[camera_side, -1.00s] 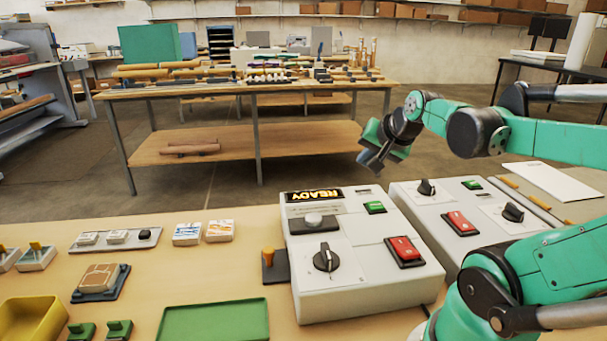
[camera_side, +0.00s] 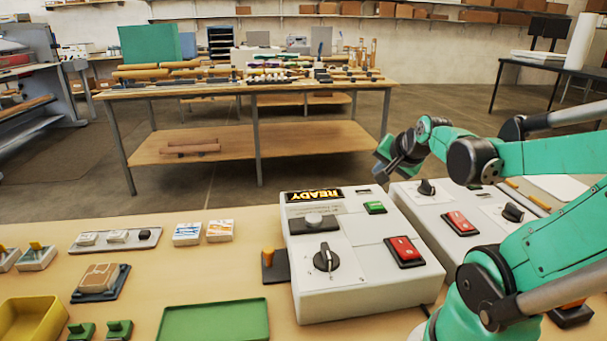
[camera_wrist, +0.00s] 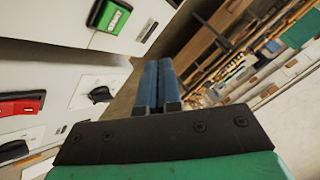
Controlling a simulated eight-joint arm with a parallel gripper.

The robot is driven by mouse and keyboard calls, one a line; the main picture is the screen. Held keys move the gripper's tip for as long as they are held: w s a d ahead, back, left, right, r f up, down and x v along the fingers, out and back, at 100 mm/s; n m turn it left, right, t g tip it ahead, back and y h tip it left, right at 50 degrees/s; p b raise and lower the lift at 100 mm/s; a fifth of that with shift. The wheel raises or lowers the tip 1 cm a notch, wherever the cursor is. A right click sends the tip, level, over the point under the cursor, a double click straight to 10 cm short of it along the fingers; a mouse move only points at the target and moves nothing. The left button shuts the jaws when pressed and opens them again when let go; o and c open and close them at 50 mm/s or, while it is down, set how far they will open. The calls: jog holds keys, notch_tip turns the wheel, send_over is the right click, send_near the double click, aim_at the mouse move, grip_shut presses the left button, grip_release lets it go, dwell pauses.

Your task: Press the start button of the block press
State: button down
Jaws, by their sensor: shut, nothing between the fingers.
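A pale control box (camera_side: 345,285) with a lit READY display (camera_side: 313,196) stands at the front middle of the bench in the side view. It carries a green button (camera_side: 374,207), a red rocker switch (camera_side: 404,251) and a black dial (camera_side: 326,257). A similar second box (camera_side: 445,195) stands to its right, partly hidden by my arm. I cannot tell which is the block press. My gripper (camera_side: 383,176) is shut and empty, apart from the boxes. In the wrist view its blue fingers (camera_wrist: 152,66) are together, with a green button (camera_wrist: 110,15) at upper left.
Left of the box lie an orange-knobbed black piece (camera_side: 269,262), a green tray (camera_side: 214,322), a yellow bin (camera_side: 32,320) and white packs (camera_side: 187,234). A wooden table (camera_side: 290,90) with tools stands behind. The floor between is clear.

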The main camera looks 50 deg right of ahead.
aim_at(377, 207)
jog(key=shift+f, duration=2.4)
jog(key=shift+f, duration=0.1)
jog(key=shift+f, duration=0.35)
jog(key=shift+f, duration=0.4)
dwell(0.7)
jog(key=shift+r, duration=0.85)
jog(key=shift+r, duration=2.5)
